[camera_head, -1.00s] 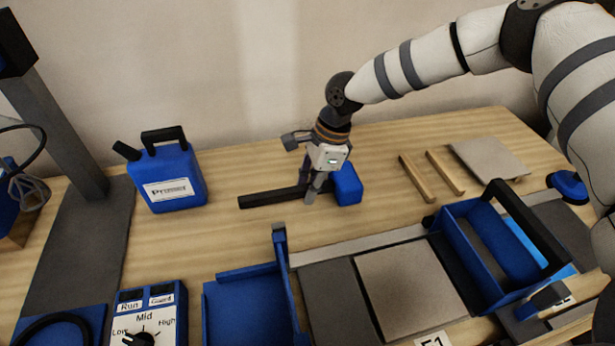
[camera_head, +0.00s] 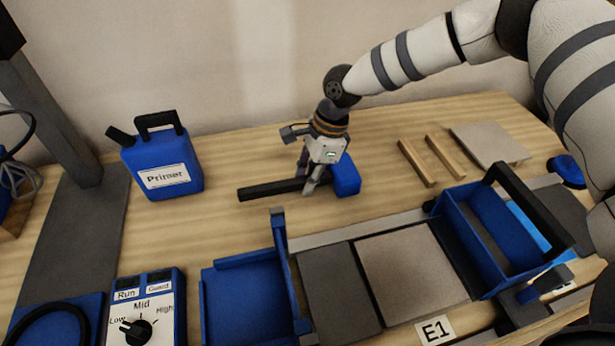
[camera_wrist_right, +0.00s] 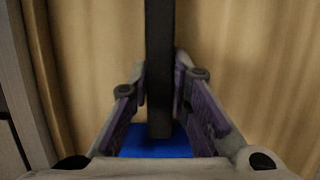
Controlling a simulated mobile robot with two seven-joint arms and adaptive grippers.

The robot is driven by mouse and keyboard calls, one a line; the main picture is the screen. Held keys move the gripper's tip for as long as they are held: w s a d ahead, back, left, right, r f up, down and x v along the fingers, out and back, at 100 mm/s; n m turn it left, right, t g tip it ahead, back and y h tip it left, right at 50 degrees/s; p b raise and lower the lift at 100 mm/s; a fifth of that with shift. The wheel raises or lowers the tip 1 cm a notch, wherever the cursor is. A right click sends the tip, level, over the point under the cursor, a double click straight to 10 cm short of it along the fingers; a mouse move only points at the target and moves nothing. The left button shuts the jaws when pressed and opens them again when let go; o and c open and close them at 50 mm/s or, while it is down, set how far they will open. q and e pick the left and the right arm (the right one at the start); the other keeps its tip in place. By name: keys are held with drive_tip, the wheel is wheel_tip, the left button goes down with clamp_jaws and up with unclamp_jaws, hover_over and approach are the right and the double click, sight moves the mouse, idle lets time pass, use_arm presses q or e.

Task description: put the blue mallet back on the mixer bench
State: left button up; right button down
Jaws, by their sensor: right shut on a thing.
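The blue mallet lies on the wooden bench, with its black handle (camera_head: 262,190) pointing left and its blue head (camera_head: 346,178) at the right. My right gripper (camera_head: 308,186) comes down over the handle close to the head and is shut on it. In the right wrist view the handle (camera_wrist_right: 160,45) runs between the two fingers (camera_wrist_right: 160,88), and part of the blue head (camera_wrist_right: 155,146) shows below. The mallet appears to rest on the bench top. My left gripper is out of view.
A blue primer can (camera_head: 162,168) stands at the left. In front are a blue open tray (camera_head: 245,300), a control box (camera_head: 145,315), a beige tile (camera_head: 410,275) and a blue carrier with a black handle (camera_head: 485,240). Wood strips (camera_head: 417,164) and another tile (camera_head: 488,144) lie right.

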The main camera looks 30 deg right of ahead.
drive_tip(key=shift+s+f, duration=0.15)
drive_tip(key=shift+f, duration=0.35)
drive_tip(key=c, duration=1.4)
unclamp_jaws()
drive_tip(key=shift+f+b, duration=0.1)
drive_tip(key=shift+b, duration=0.2)
drive_tip(key=shift+c, duration=0.2)
drive_tip(key=shift+f, duration=0.1)
